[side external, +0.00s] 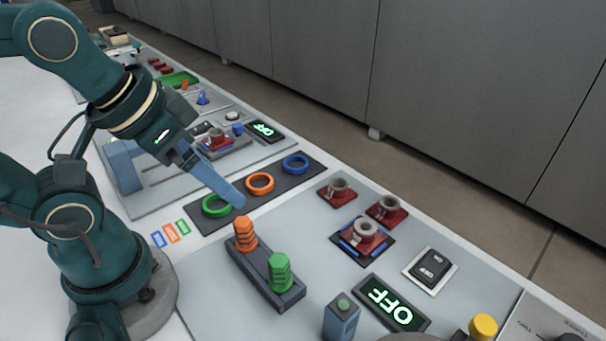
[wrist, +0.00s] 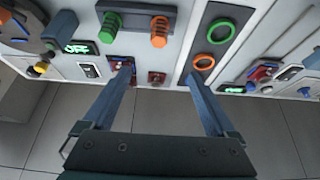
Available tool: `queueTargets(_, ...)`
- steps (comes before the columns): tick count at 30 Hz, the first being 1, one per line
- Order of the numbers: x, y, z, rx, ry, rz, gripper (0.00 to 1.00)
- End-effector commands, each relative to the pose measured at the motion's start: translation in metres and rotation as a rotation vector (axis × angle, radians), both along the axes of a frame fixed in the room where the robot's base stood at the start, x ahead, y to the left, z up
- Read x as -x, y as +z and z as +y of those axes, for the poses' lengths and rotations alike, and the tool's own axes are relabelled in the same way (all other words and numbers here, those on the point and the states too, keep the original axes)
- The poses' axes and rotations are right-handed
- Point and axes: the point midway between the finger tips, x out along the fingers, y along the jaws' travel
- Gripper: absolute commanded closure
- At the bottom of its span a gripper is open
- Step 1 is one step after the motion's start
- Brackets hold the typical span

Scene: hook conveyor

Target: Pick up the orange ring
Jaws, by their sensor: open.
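The orange ring (side external: 260,183) lies flat on a dark mat (side external: 291,183), between a green ring (side external: 215,206) and a blue ring (side external: 295,165). In the wrist view the orange ring (wrist: 204,62) shows just beyond the tip of the right finger, with the green ring (wrist: 221,31) above it in the picture; the blue ring is hidden there. My gripper (wrist: 160,80) is open and empty, its two fingers wide apart. In the side view my gripper (side external: 240,200) is over the mat area near the green ring, and one finger hides the other.
A dark block with an orange peg (side external: 245,234) and a green peg (side external: 281,271) stands close to my gripper. Red-based grey fittings (side external: 365,234), a switch (side external: 431,268) and an OFF display (side external: 393,302) are on the panel to the right. Grey cabinets (side external: 450,90) line the back.

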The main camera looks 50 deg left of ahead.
Motion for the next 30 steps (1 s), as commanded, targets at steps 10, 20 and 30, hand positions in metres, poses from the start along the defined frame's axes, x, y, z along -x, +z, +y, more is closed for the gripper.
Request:
queueTargets(10, 0.000, 0.000, 0.000, 0.000, 0.000, 0.000, 0.08)
queueTargets(20, 0.000, 0.000, 0.000, 0.000, 0.000, 0.000, 0.02)
queueTargets(30, -0.020, 0.022, 0.002, -0.126, -0.217, -0.021, 0.02)
